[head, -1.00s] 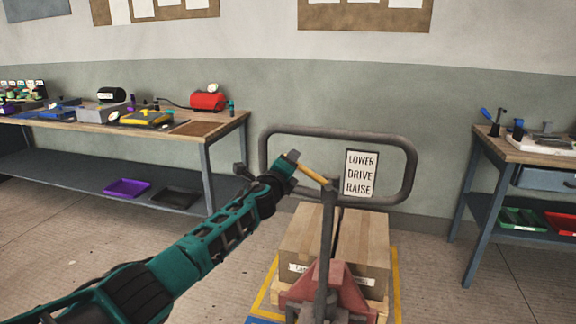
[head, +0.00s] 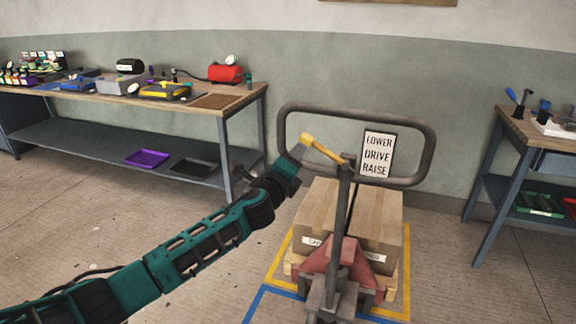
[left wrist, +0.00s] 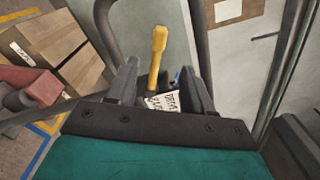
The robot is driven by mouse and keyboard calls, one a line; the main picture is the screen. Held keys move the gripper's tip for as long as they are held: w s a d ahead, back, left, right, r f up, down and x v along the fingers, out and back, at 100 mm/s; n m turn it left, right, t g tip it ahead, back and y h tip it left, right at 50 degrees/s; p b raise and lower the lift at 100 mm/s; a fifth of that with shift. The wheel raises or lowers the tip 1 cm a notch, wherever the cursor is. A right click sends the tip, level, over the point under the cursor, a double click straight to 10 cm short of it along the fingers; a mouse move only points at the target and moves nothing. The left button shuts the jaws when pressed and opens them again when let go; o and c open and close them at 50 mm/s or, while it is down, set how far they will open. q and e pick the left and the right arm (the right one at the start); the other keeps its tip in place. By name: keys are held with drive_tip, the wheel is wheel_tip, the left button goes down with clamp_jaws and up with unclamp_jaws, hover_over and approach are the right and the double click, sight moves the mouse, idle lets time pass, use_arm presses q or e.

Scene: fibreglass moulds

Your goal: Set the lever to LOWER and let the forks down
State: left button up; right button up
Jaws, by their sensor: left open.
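The yellow lever (head: 322,149) sits at the top of the pallet truck's grey post (head: 342,225) and slants up to the left, its free end highest. A sign (head: 377,154) on the loop handle (head: 425,150) reads LOWER, DRIVE, RAISE from top to bottom. My left gripper (head: 296,156) is just below and left of the lever's free end. In the left wrist view the lever (left wrist: 157,58) shows in line with the gap between the open fingers (left wrist: 159,72), with nothing gripped. The forks are hidden under the load. My right gripper is out of view.
A carton (head: 330,205) rests on a pallet (head: 392,287) inside yellow floor lines (head: 407,295). A long workbench (head: 215,108) stands at the left, another bench (head: 535,130) at the right. The floor between the left bench and the truck is clear.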

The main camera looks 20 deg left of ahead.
use_arm(q)
drive_tip(key=shift+s+a, duration=0.1)
drive_tip(key=shift+s, duration=1.35)
drive_tip(key=s+d+f+n+g+h, duration=0.1)
drive_tip(key=s+d+f+n+g, duration=0.3)
drive_tip(key=s+f, duration=0.55)
drive_tip(key=s+a+f+n+g, duration=0.1)
drive_tip(key=s+f+n, duration=0.7)
drive_tip(key=s, duration=0.4)
drive_tip(key=s+a+f+n+g, duration=0.1)
drive_tip(key=s+f+n+g, duration=0.1)
drive_tip(key=s+f+n, duration=0.7)
drive_tip(key=s+n, duration=0.1)
drive_tip(key=s, duration=0.2)
drive_tip(key=shift+s+a, duration=0.15)
drive_tip(key=shift+a, duration=0.05)
drive_tip(key=shift+f, duration=0.1)
